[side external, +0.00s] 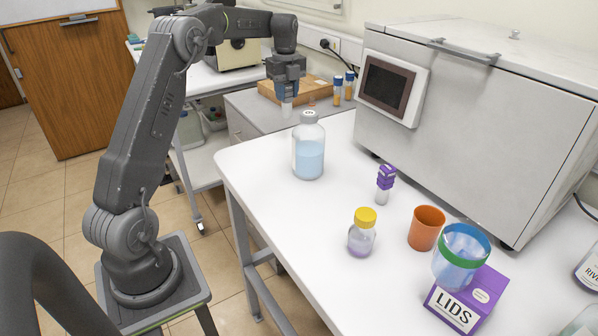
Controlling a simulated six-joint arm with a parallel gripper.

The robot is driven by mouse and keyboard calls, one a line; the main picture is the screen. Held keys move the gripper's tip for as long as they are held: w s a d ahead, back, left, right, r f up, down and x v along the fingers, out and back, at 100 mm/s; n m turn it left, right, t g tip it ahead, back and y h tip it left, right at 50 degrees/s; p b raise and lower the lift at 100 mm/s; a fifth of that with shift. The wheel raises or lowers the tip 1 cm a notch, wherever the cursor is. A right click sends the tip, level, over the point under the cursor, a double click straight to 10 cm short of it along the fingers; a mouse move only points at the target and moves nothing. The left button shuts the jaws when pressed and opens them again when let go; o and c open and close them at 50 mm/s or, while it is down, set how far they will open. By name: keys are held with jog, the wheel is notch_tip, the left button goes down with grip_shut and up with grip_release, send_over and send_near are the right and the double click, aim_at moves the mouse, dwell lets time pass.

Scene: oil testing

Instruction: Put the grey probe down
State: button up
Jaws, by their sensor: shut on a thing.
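My gripper (287,78) is at the upper middle of the side external view, pointing down and shut on the grey probe. The probe appears above and slightly left of a clear bottle (308,158) with pale blue liquid and a grey cap. I cannot tell the probe's exact height or distance from the bottle.
A large grey machine (480,130) blocks the back right. Free table lies front left.

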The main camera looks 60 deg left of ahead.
jog(key=s+d+r, duration=0.1)
jog(key=s+d, duration=1.6)
jog(key=shift+n, duration=0.3)
jog(key=shift+w+d+f, duration=0.85)
jog(key=shift+d+f, duration=0.95)
jog(key=shift+w+d+f, duration=0.9)
jog(key=shift+d+f, duration=0.85)
jog(key=shift+f, duration=0.1)
jog(key=shift+w+d+f, duration=0.85)
jog(key=shift+d+f, duration=0.95)
jog(key=shift+f, duration=0.15)
jog(key=o, duration=1)
jog(key=shift+c, duration=0.2)
